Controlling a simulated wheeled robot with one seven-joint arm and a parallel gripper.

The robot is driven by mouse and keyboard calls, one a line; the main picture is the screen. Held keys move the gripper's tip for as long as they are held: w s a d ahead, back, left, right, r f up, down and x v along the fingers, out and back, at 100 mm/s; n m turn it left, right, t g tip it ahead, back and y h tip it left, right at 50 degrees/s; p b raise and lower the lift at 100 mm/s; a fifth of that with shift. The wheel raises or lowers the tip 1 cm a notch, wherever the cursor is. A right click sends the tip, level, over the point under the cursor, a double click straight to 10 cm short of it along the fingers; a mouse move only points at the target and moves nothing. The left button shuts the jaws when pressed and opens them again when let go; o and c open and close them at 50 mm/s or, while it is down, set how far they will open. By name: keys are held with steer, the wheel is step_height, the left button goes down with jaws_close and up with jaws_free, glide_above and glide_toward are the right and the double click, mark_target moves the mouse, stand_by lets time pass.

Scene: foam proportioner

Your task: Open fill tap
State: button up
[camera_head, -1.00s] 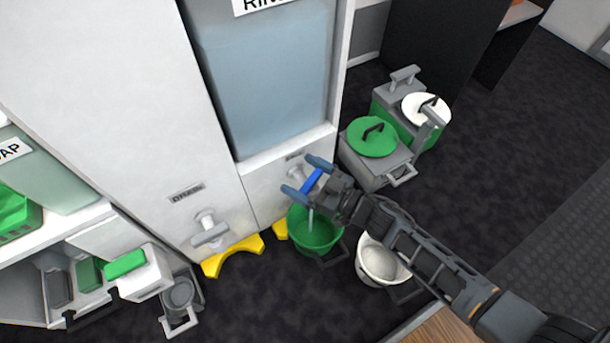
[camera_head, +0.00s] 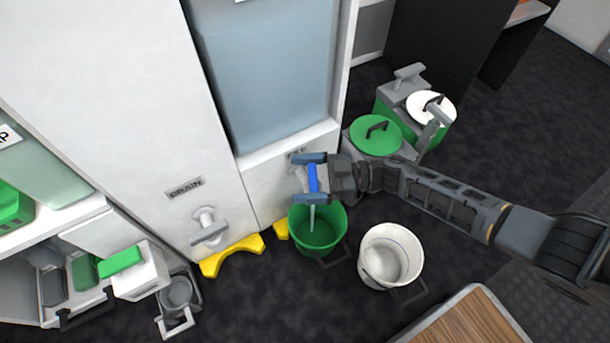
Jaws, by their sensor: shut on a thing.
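The fill tap's blue handle (camera_head: 313,180) is on the lower white panel, beneath the blue-tinted tank window. It stands nearly upright in the picture. My gripper (camera_head: 309,178) reaches in from the right, with one finger at the handle's upper end and one at its lower end. It is shut on the handle. The tap's body is mostly hidden behind the handle and fingers. A thin pale line, a spout or a stream, runs down from the tap into the green bucket (camera_head: 334,243) below.
A grey drain tap (camera_head: 208,229) sits left, under a DRAIN label (camera_head: 185,187), with yellow feet (camera_head: 232,255) below. A white bucket (camera_head: 391,255) stands right of the green one. Lidded containers (camera_head: 376,135) stand behind my arm. A wooden-topped surface (camera_head: 470,322) is at bottom right.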

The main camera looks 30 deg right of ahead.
steer(key=shift+s+n+g+y, duration=0.15)
steer(key=shift+n+g+y, duration=0.35)
steer(key=shift+n+g, duration=1.1)
steer(key=shift+s+n+g+y, duration=0.15)
steer(key=shift+n+g+y, duration=0.55)
steer(key=shift+g, duration=1.5)
steer(key=shift+n+g, duration=0.5)
steer(key=o, duration=0.7)
steer(key=shift+s, duration=0.1)
steer(key=shift+c, duration=0.2)
steer(key=shift+d, duration=0.1)
steer(key=d, duration=0.7)
steer(key=shift+d, duration=0.3)
